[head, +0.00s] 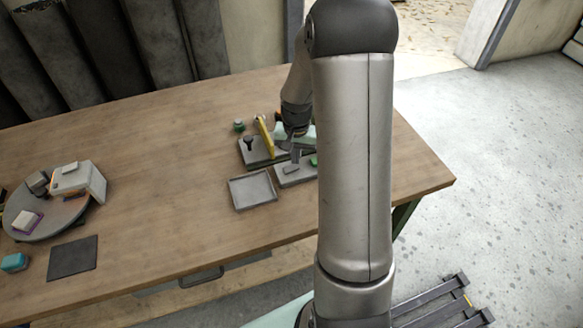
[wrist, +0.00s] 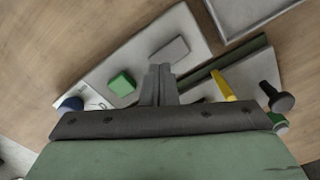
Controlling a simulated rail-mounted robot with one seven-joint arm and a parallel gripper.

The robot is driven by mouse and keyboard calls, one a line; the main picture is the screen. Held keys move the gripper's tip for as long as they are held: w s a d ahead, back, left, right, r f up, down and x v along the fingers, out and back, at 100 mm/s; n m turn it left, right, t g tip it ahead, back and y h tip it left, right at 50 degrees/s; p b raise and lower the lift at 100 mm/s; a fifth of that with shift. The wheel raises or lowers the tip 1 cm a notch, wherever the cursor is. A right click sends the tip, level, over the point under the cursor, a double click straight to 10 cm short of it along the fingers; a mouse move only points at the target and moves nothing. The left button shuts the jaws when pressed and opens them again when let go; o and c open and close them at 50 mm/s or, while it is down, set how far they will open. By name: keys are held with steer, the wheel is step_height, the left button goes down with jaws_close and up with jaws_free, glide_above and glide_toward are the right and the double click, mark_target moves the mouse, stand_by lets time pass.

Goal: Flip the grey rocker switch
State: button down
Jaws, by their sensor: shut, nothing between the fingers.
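The grey rocker switch (wrist: 170,52) is a small flat grey block on a light grey panel (wrist: 140,50) in the wrist view. The panel also shows in the head view (head: 289,178), below my gripper (head: 296,157). In the wrist view the closed, empty fingertips of my gripper (wrist: 160,68) point down at the panel, right beside the rocker's near edge. I cannot tell whether they touch it. A green square button (wrist: 121,84) sits left of the fingers on the same panel. In the head view the rocker is too small to make out.
A blue knob (wrist: 70,104) is at the panel's left end. Beside the panel stands another base with a yellow lever (head: 265,138) and a black knob (head: 249,142). An empty grey tray (head: 253,190) lies in front. A round turntable (head: 50,215) with blocks is far left.

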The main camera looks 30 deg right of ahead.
mark_target(295, 166)
steer(key=shift+f+b, duration=0.75)
steer(key=shift+f, duration=0.2)
stand_by(0.8)
steer(key=shift+r+p, duration=2.3)
steer(key=shift+r, duration=1.25)
steer(key=shift+a, duration=0.1)
